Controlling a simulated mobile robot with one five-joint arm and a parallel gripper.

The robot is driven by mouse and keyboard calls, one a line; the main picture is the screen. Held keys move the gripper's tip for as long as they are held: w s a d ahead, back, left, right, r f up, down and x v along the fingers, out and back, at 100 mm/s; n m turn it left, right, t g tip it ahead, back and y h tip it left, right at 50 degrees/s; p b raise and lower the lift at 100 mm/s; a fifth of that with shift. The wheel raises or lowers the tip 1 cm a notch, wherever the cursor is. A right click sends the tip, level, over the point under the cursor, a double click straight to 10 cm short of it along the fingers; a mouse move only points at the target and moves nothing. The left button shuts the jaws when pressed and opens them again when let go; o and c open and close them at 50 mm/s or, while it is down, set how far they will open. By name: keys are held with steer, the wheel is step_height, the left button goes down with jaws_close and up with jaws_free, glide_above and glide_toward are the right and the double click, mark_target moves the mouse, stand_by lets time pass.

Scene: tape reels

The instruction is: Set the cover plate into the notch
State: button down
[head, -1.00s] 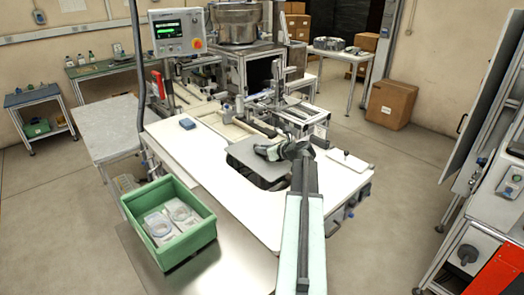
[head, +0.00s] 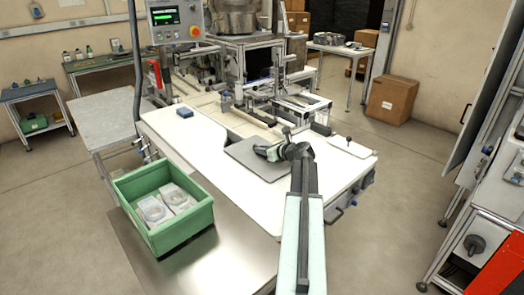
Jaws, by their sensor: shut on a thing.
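The cover plate (head: 247,163) is a flat, dark grey sheet, seen in the head view over the middle of the white worktop (head: 222,178). My gripper (head: 270,152) is shut on a small raised part at the plate's right side; the grasp itself is mostly hidden by the jaws. The plate looks about level. A dark strip of the notch (head: 238,139) shows along the plate's far left edge; the rest of the notch is hidden under the plate. I cannot tell whether the plate touches the worktop or is a little above it.
A green bin (head: 200,221) with pale parts stands at the front left. A blue block (head: 180,112) lies on the worktop's far left. Metal fixtures (head: 300,105) stand close behind the plate. A small black-knobbed piece (head: 349,141) sits at the right.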

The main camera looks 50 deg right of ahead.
steer(key=c, duration=1.2)
jaws_free()
steer(key=shift+c, duration=0.2)
steer(key=shift+s, duration=0.1)
steer(key=p+v, duration=0.3)
steer(key=v, duration=0.5)
